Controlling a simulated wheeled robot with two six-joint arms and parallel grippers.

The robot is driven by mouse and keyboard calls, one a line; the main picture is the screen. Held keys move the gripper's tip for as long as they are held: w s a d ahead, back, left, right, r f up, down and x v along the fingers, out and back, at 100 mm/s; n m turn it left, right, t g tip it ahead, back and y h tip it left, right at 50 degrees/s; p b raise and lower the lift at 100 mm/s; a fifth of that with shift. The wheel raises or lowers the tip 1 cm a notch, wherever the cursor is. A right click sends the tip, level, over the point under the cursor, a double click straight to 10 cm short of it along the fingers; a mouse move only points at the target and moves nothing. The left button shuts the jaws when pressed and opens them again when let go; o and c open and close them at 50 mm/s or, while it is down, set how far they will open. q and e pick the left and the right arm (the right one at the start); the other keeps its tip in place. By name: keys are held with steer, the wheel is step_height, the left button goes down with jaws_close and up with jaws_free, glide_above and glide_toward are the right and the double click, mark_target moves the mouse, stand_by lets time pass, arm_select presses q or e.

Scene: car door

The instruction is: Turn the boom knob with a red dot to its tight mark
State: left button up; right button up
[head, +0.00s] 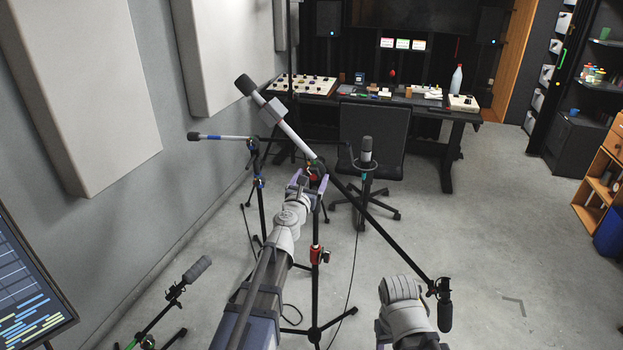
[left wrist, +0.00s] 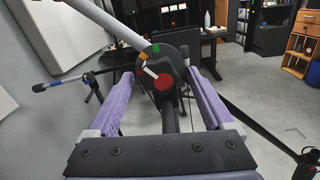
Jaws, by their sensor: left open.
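The boom knob (left wrist: 165,68) is dark and round, with a red dot (left wrist: 163,83) and a white pointer line on its face. An orange mark and a green mark (left wrist: 155,48) sit at its upper rim. The white line points up-left, toward the orange mark. The knob is at the joint of the long boom (head: 290,124) and its stand (head: 315,240). My left gripper (left wrist: 163,80) is open, its purple fingers on either side of the knob with gaps visible. In the head view my left gripper (head: 309,184) partly hides the knob. My right gripper's fingers are not visible.
Other microphone stands are left (head: 258,185) and right (head: 366,160). A chair (head: 374,138) and desk (head: 425,101) are behind. Floor at right is clear.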

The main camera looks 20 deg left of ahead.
arm_select(q)
jaws_close()
stand_by(0.8)
